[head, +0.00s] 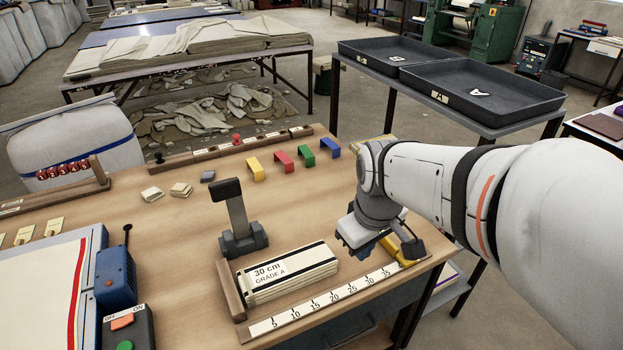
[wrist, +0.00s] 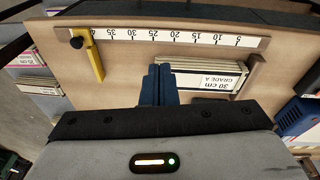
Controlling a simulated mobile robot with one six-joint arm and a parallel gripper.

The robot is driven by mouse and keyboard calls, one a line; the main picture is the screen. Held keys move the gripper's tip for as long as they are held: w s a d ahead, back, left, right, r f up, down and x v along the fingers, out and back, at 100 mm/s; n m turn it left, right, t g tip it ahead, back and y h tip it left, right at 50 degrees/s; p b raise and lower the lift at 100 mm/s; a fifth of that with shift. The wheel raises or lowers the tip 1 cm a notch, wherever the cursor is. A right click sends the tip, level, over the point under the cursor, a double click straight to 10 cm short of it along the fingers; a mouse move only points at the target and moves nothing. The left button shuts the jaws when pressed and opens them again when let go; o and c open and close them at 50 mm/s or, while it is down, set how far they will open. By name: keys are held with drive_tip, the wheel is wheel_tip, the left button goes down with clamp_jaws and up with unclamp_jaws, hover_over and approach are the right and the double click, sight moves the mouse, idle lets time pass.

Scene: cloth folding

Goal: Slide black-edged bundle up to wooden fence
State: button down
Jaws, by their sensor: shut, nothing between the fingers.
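The black-edged bundle (head: 292,272), a pale stack labelled "30 cm GRADE A", lies flat on the wooden bench behind the ruler. It also shows in the wrist view (wrist: 205,66). Its left end in the head view is close against the wooden fence (head: 230,290); I cannot tell whether they touch. My gripper (head: 357,243) is shut and empty, pointing down beyond the bundle's right end. In the wrist view its blue fingers (wrist: 160,76) are right at the bundle's end away from the fence; contact there is unclear.
The ruler strip (head: 325,300) runs along the bench front, with a yellow stop (head: 397,250) near its far end. A dark upright stapler-like tool (head: 240,222) stands behind the bundle. Coloured brackets (head: 284,160) stand further back. A blue device (head: 115,278) is left of the fence.

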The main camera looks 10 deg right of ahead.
drive_tip(key=w+d+f+n+g+p, duration=0.1)
drive_tip(key=w+f+n, duration=0.3)
drive_tip(key=w+n, duration=0.45)
drive_tip(key=w+d+f+n+g, duration=0.15)
drive_tip(key=w+f+n, duration=0.25)
drive_tip(key=w+n, duration=0.45)
drive_tip(key=shift+t, duration=0.25)
wheel_tip(320, 180, down, 10)
drive_tip(key=shift+d+p, duration=0.15)
drive_tip(key=shift+p, duration=0.25)
drive_tip(key=a, duration=0.2)
drive_tip(key=s+a, duration=0.1)
drive_tip(key=shift+a+r+p, duration=0.15)
drive_tip(key=shift+r+p, duration=0.1)
drive_tip(key=shift+p, duration=0.15)
drive_tip(key=shift+a+f, duration=0.1)
drive_tip(key=shift+a, duration=0.15)
drive_tip(key=shift+s+a, duration=0.1)
